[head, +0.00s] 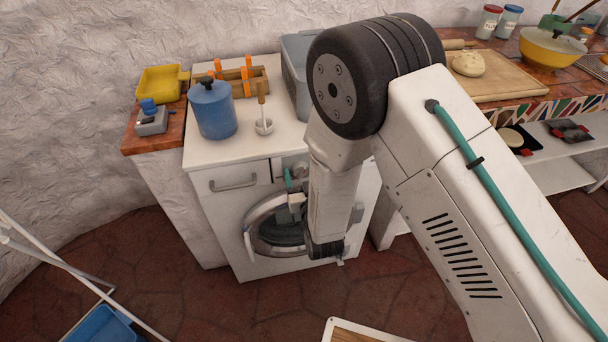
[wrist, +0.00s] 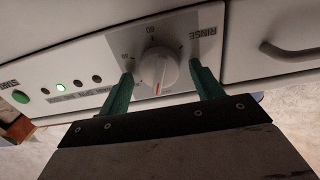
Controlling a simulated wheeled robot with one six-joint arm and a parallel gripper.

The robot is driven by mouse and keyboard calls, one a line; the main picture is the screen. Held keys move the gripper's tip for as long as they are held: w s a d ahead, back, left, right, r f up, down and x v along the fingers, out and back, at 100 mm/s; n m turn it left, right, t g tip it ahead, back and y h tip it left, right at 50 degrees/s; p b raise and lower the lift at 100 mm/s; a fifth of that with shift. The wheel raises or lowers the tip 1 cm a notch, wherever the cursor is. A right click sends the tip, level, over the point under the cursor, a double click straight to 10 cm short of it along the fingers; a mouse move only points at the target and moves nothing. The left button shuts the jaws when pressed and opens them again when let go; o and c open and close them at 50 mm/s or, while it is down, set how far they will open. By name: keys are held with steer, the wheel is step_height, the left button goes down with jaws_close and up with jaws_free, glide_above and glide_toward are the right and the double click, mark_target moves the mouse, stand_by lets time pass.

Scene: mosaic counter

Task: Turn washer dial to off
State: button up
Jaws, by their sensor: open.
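The white washer (head: 228,200) stands against the wall in the head view, with its round door on the front. Its dial (wrist: 158,65) is a round white knob with a red mark pointing toward the bottom of the wrist picture. The panel around it carries labels, including RINSE at upper right. My gripper (wrist: 161,73) is open, with its green fingers on either side of the dial. I cannot tell whether the fingers touch it. In the head view my gripper (head: 289,180) is at the washer's upper front, and my arm hides part of the panel.
A lit green light (wrist: 61,87) and a green button (wrist: 20,97) lie left of the dial. A drawer handle (wrist: 290,50) lies at right. The floor in front is mostly clear.

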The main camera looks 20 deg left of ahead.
steer(key=c, duration=1)
steer(key=shift+o, duration=0.2)
steer(key=shift+n, duration=2.3)
steer(key=o, duration=1)
steer(key=shift+c, duration=0.2)
steer(key=v, duration=0.7)
steer(key=shift+s, duration=0.4)
steer(key=shift+d, duration=0.15)
